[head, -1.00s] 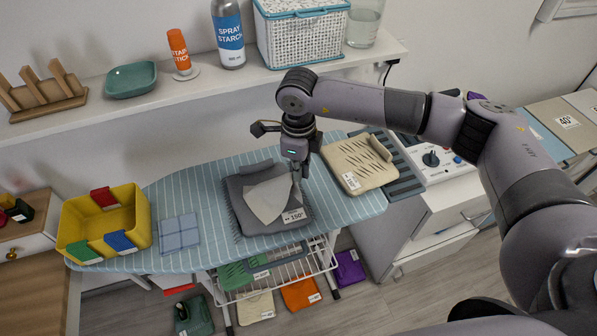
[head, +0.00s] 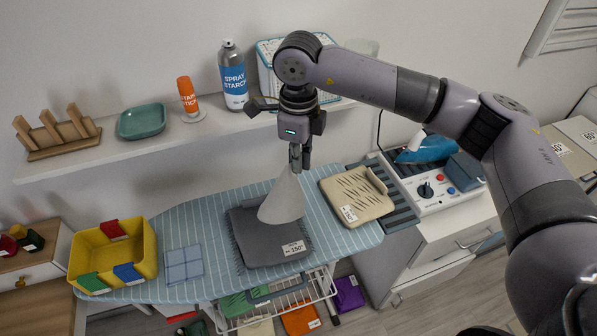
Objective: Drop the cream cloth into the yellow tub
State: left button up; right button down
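The cream cloth (head: 282,202) hangs as a cone from my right gripper (head: 298,163), which is shut on its top. The cloth hangs in front of the dark grey mat marked 150° (head: 262,247); I cannot tell whether its lower edge touches the mat. The yellow tub (head: 150,247) stands at the left end of the striped ironing board, open at the top. Red, green and blue clips sit on its rim, and its inside looks empty. My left gripper is not in view.
A folded blue checked cloth (head: 184,264) lies between tub and mat on the ironing board (head: 205,222). A beige slotted pad (head: 357,195) lies to the right. The shelf above holds a spray starch bottle (head: 233,78), an orange stick (head: 187,96) and a teal dish (head: 142,119).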

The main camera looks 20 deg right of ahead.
aim_at(92, 251)
jog(key=j+u, duration=0.3)
jog(key=j, duration=0.5)
jog(key=i+j+u, duration=0.1)
jog(key=j+u, duration=0.2)
jog(key=j, duration=0.45)
